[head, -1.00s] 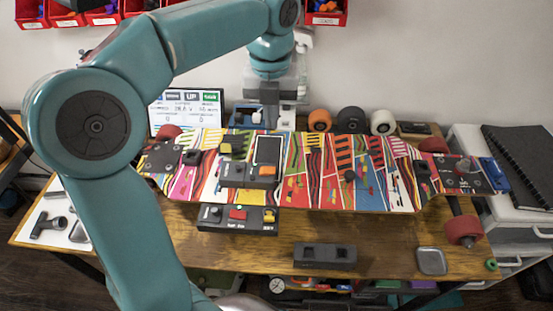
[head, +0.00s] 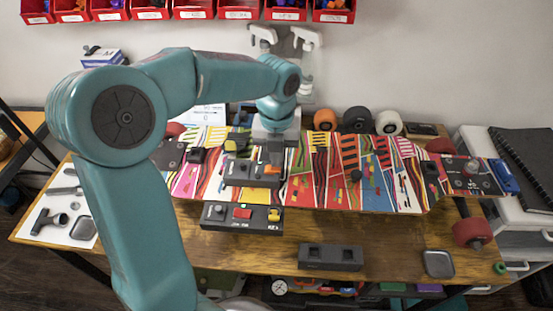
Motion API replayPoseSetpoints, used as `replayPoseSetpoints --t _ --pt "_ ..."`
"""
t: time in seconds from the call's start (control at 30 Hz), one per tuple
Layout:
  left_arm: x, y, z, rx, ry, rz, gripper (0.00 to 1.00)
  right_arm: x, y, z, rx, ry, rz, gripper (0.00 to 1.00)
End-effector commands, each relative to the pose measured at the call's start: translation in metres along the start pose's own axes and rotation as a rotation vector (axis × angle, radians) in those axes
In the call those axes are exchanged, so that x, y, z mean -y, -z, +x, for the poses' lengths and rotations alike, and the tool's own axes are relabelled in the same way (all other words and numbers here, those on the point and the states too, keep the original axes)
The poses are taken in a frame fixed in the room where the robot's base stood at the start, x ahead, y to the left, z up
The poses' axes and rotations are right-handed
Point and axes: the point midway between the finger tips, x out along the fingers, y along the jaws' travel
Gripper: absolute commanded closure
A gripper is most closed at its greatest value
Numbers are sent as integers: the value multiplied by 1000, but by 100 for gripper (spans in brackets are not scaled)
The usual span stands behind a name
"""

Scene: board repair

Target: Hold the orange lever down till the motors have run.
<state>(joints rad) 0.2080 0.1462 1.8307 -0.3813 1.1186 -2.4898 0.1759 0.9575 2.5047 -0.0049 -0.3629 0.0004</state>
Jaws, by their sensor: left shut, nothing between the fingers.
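The orange lever (head: 272,169) is a small piece on a dark control box (head: 240,182) that sits on the colourful skateboard deck (head: 325,180). My left gripper (head: 273,155) points down just above and behind the lever, its fingers shut with nothing between them. Its fingertips are small and partly lost against the dark box, so I cannot tell whether they touch the lever. The motors cannot be made out as running or still. My right gripper is not in view.
A second control box (head: 241,216) with a red switch and a yellow knob stands in front. A dark two-socket block (head: 331,257) and a small grey tray (head: 438,263) lie on the wooden table. Loose wheels (head: 357,119) stand behind the deck. A screen (head: 205,114) is mostly behind my arm.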

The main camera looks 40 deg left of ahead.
Motion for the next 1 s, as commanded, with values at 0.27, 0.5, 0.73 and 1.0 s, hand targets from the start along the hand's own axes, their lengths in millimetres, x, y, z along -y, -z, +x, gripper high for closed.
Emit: replayPoseSetpoints --t 0.27,0.5,0.73,1.0 --pt "0 0 12 -1 0 0 100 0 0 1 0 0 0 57" --pt "0 0 11 -1 -1 0 100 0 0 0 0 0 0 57" --pt "2 1 14 -5 -50 1 100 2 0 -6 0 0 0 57" --pt "4 1 22 -6 -129 -1 100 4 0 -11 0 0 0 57"
